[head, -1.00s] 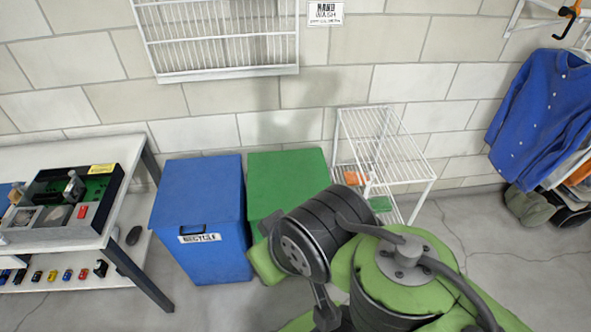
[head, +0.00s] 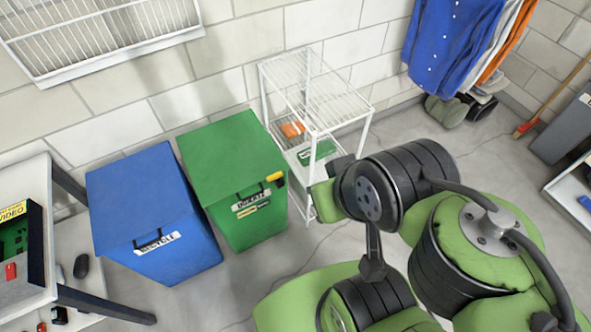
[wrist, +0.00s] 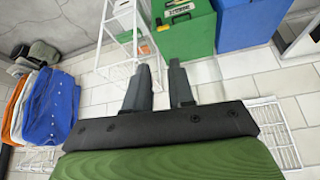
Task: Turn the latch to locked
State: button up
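No part is clearly readable as a latch. A small yellow piece (head: 275,178) sits at the upper right front edge of the green bin (head: 232,150), above its label; I cannot tell how it is turned. In the wrist view, where the scene appears upside down, the green bin (wrist: 188,32) is at the top with a yellow spot (wrist: 180,10) on it. My gripper (wrist: 160,70) points toward the bin and rack area, its two dark fingers apart with nothing visible between them. The gripper's fingers are not distinguishable in the head view.
A blue recycle bin (head: 150,215) stands left of the green bin, and a white wire rack (head: 318,90) stands right of it. A table (head: 50,230) is at the left. Clothes (head: 455,45) hang at the right. Grey floor (head: 400,135) lies open in front of the clothes.

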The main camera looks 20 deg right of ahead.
aim_at(279, 175)
jog(key=i+j+u, duration=0.25)
jog(key=u, duration=0.15)
jog(key=i+j+u, duration=0.15)
jog(key=i+u, duration=0.6)
jog(key=k+j, duration=0.05)
jog(key=k, duration=0.05)
